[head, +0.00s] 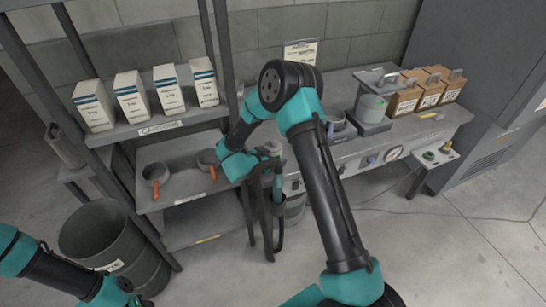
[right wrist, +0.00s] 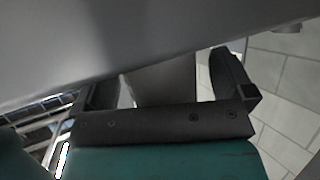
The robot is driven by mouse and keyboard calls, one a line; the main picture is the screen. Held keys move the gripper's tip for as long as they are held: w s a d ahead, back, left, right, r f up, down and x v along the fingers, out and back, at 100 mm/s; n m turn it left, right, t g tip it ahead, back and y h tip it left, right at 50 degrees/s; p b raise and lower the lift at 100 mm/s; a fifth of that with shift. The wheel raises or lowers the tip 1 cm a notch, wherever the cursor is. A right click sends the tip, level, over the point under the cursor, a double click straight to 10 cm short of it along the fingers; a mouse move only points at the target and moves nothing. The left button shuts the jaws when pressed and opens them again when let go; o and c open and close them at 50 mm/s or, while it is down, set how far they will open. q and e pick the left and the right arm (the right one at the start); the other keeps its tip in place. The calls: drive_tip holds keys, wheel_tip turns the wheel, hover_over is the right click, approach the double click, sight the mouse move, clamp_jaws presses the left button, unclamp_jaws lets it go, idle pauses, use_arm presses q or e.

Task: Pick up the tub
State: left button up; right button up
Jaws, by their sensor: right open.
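A grey tub-like cylinder (head: 295,207) stands low beneath the front edge of the bench, partly hidden behind my right gripper (head: 265,235). The right gripper points down beside it, with its fingers apart. In the right wrist view, a grey upright surface (right wrist: 163,82), seemingly the same cylinder, shows beyond and between the two open fingers of the right gripper (right wrist: 168,90). I cannot tell whether the fingers touch it. My left arm shows at the lower left of the head view, but its gripper is not visible.
A shelf (head: 180,143) with several white cartons and two pans stands left. A large waste bin (head: 105,235) is on the floor. The bench (head: 425,128) carries brown boxes (head: 430,85) and a scale-like device.

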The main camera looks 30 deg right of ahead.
sight(271, 142)
idle(0.3)
drive_tip(key=c, duration=0.9)
drive_tip(key=shift+o, duration=0.3)
drive_tip(key=shift+r, duration=0.1)
wheel_tip(271, 142, up, 10)
drive_tip(key=shift+f, duration=0.1)
